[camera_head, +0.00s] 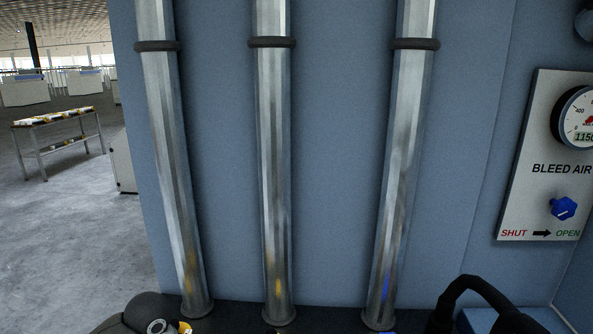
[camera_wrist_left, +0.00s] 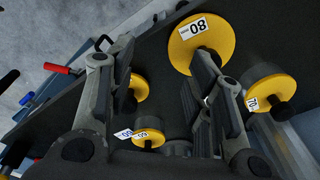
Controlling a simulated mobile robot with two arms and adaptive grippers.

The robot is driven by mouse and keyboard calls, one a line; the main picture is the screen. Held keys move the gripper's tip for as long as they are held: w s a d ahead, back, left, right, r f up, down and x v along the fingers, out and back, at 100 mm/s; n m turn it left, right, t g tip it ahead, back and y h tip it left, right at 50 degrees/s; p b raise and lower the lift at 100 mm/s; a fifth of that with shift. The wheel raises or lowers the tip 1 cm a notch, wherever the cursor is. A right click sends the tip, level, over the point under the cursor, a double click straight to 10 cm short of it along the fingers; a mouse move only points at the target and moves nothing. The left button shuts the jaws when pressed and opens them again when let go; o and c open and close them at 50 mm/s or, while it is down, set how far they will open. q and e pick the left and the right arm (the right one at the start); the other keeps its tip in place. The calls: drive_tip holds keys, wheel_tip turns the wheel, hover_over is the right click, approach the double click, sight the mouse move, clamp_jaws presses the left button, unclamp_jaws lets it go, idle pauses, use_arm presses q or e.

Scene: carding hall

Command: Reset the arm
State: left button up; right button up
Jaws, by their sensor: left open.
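My left gripper (camera_wrist_left: 160,62) shows in the left wrist view with its two dark fingers spread apart. It is open, and nothing is visibly held between the fingers. Beyond them is a dark surface with several yellow round pieces. The largest yellow disc (camera_wrist_left: 197,45), labelled 80, is beyond the right finger. Another yellow piece (camera_wrist_left: 268,86), labelled 70, is to the right of that finger. A smaller labelled yellow piece (camera_wrist_left: 148,138) shows low between the fingers. My right gripper is not in view.
In the head view, a blue panel carries three upright metal pipes (camera_head: 273,170). A BLEED AIR plate (camera_head: 545,195) with a gauge and blue knob (camera_head: 563,208) is at right. A black loop (camera_head: 470,285) stands at bottom right. Open floor (camera_head: 75,230) and a table (camera_head: 55,118) lie left.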

use_arm(q)
drive_tip(key=s+d+f+n+t+h, duration=0.2)
drive_tip(key=s+d+f, duration=0.5)
drive_tip(key=s+d, duration=0.3)
drive_tip(key=s+a+n+y, duration=0.2)
drive_tip(key=s+a+n, duration=0.5)
drive_tip(key=s, duration=0.5)
wheel_tip(320, 180, down, 28)
drive_tip(key=r+m+b, duration=0.1)
drive_tip(key=b, duration=0.1)
drive_tip(key=s+a+f+g+b, duration=0.1)
drive_tip(key=s+a+f, duration=0.1)
drive_tip(key=s+f, duration=0.7)
drive_tip(key=s+a+f+b, duration=0.1)
drive_tip(key=s+f, duration=0.8)
drive_tip(key=f, duration=0.2)
drive_tip(key=shift+a+m+g+y, duration=0.3)
drive_tip(key=shift+a+g, duration=0.1)
drive_tip(key=shift+f, duration=0.1)
